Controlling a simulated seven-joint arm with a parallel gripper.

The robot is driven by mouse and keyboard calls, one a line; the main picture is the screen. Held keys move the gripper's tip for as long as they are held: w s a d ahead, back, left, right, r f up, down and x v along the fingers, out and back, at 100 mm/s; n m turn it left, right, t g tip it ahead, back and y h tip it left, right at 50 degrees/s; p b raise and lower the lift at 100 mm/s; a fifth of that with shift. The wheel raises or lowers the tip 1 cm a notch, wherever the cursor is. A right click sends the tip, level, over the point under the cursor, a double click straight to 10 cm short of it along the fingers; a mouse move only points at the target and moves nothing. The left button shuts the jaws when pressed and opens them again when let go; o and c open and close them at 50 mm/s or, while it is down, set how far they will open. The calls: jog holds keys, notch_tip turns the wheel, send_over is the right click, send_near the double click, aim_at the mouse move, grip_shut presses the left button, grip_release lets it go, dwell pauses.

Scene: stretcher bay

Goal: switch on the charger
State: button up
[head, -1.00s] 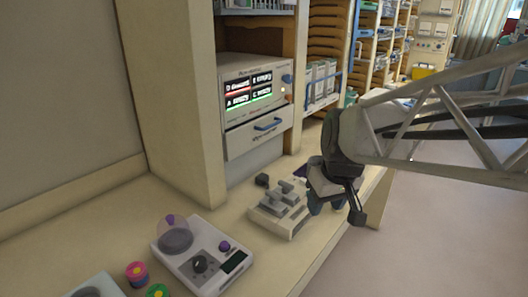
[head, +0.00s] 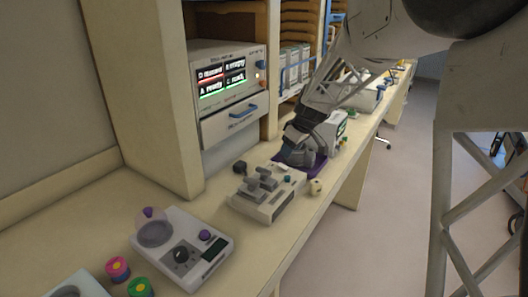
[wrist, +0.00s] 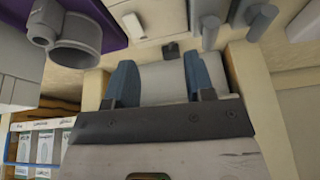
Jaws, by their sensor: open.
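The likely charger is the pale box (head: 228,80) in the shelf bay, in the head view. Its dark screen (head: 222,79) is lit, with red and green bars and small text. A blue knob (head: 262,64) and a small lit button (head: 257,75) sit at its right edge. My gripper (head: 290,151) is to its right and lower, over the bench near a purple mat (head: 313,164), apart from the box. In the wrist view my gripper (wrist: 157,72) shows two blue fingers spread, with nothing held. I cannot identify the charger's controls there.
A grey block with levers (head: 265,195) stands on the bench before my gripper, with a small dark cube (head: 240,167) behind it. A drawer with a blue handle (head: 243,111) lies under the screen. A dial device (head: 182,248) is nearer.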

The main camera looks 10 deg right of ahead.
jog(key=n, duration=0.1)
send_near(281, 165)
jog(key=shift+d+f, duration=0.2)
jog(key=shift+f, duration=0.15)
jog(key=shift+f, duration=0.15)
jog(key=shift+x, duration=3.75)
jog(key=shift+c, duration=0.2)
grip_shut()
jog(key=shift+a, duration=0.1)
jog(key=shift+w, duration=0.1)
jog(key=shift+w+a+g+h, duration=0.15)
jog(key=shift+a+g+h, duration=0.05)
jog(key=shift+g+h, duration=0.6)
jog(key=shift+w+a+g+h, duration=0.1)
jog(key=shift+a+g+h, duration=0.1)
jog(key=shift+g+h, duration=0.6)
